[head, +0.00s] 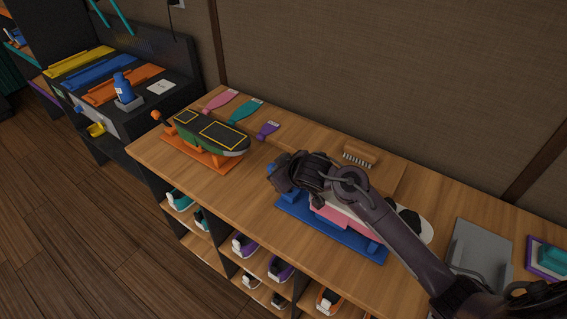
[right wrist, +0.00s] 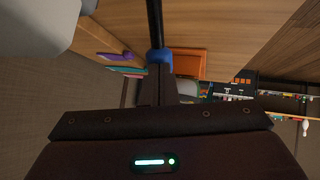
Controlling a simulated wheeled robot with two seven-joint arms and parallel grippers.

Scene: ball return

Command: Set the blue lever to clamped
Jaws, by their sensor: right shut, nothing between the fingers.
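The blue fixture (head: 372,250) lies on the wooden counter and holds a pink and white item (head: 335,217). The blue lever (head: 270,168) shows only as a small blue end beside my right gripper; the gripper and arm hide the rest in the head view. In the right wrist view, the lever shows as a dark rod with a blue knob (right wrist: 158,56). My right gripper (head: 284,178) is shut and empty. Its fingertips (right wrist: 158,72) are at the blue knob; I cannot tell whether they touch it. My left gripper is not in view.
An orange fixture (head: 203,158) holding a dark green item (head: 212,134) stands at the counter's left. A brush (head: 360,154) and colored paddles (head: 243,111) lie along the back. A grey plate (head: 478,250) lies to the right. Shoes fill the cubbies below.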

